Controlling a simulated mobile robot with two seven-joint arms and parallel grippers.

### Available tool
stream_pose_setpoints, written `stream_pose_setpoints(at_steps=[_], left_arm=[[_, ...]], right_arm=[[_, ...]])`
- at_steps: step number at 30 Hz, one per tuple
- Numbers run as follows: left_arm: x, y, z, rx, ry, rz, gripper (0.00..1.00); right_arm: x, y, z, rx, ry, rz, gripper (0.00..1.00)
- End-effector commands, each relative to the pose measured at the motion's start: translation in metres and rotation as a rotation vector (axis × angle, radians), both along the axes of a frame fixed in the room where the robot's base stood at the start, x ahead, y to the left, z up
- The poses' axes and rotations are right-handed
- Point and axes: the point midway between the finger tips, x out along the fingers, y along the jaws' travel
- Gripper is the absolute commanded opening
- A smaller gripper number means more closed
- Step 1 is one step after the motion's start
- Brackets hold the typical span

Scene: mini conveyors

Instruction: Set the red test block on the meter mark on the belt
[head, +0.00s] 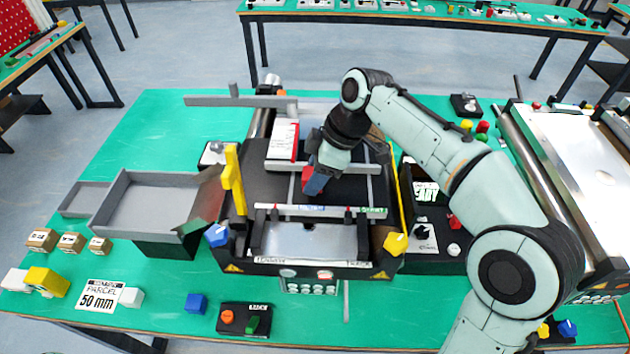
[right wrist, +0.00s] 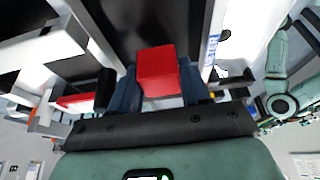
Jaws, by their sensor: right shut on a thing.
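The red test block (head: 307,176) is held in my right gripper (head: 316,184), over the black belt (head: 345,190) of the middle conveyor. In the right wrist view the red block (right wrist: 158,70) sits between the two blue fingers of the right gripper (right wrist: 158,92), which are shut on it. A thin pale line (head: 291,190) crosses the belt just left of the block; I cannot tell whether it is the meter mark. I cannot tell whether the block touches the belt. My left gripper is not in view.
A white-and-red box (head: 283,139) stands at the belt's far left. Grey rails cross above the belt, and a yellow post (head: 233,180) rises at its left side. A grey tray (head: 150,205) lies left. Loose blocks, parcels and a switch box (head: 244,319) lie in front.

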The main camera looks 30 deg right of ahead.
Motion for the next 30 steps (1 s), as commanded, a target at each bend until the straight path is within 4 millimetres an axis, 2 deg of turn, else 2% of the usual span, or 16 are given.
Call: stream_pose_setpoints(at_steps=[1, 4, 16, 17, 18, 19, 26, 30], left_arm=[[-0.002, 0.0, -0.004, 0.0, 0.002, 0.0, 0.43], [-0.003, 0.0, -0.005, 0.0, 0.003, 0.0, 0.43], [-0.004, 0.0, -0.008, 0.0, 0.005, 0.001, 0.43], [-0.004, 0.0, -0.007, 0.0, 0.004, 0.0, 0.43], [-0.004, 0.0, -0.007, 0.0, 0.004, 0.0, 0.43], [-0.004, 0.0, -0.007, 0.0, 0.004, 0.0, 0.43], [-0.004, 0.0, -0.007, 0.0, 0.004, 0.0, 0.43], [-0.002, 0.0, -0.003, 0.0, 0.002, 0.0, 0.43]], right_arm=[[-0.001, 0.0, -0.009, 0.0, 0.004, 0.0, 0.16], [-0.001, 0.0, -0.016, 0.0, 0.001, 0.0, 0.16], [0.0, 0.0, -0.021, 0.0, 0.0, 0.001, 0.16], [0.0, 0.0, -0.02, 0.0, 0.0, 0.001, 0.56], [0.0, 0.0, -0.02, 0.0, 0.0, 0.001, 0.69], [0.0, 0.0, -0.019, 0.0, 0.0, 0.001, 0.72], [0.0, 0.0, -0.019, 0.0, 0.0, 0.001, 0.72], [0.0, -0.001, -0.012, 0.0, -0.002, 0.0, 0.72]])
